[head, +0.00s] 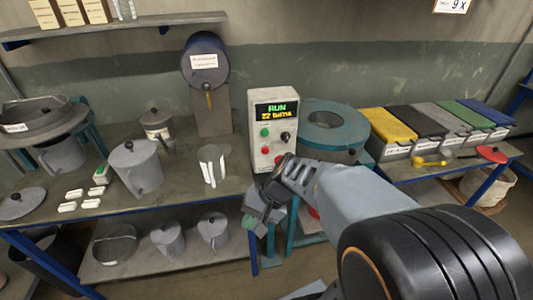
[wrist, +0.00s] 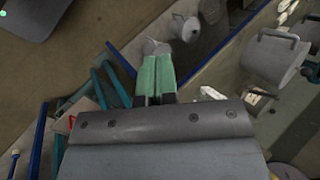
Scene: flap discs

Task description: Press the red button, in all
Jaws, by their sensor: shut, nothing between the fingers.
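A pale control box (head: 272,135) stands at the right end of the left bench in the head view. Its lit display (head: 277,111) reads RUN with a second line I cannot read surely. Below it are a green button (head: 265,132), a red button (head: 265,150) and a black knob (head: 286,137). Another red part (head: 279,160) shows low on the box, partly behind my arm. My gripper (head: 249,222) is in front of and below the box, pointing down, apart from the buttons. Its green-tipped fingers (wrist: 157,75) are shut and empty. The box is not clear in the wrist view.
A teal round machine (head: 335,125) stands right of the box. Left of it are a white cup (head: 212,165) and a grey jug (head: 135,167). Coloured bins (head: 405,150) sit on the right bench. A lower shelf (head: 130,268) holds several vessels.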

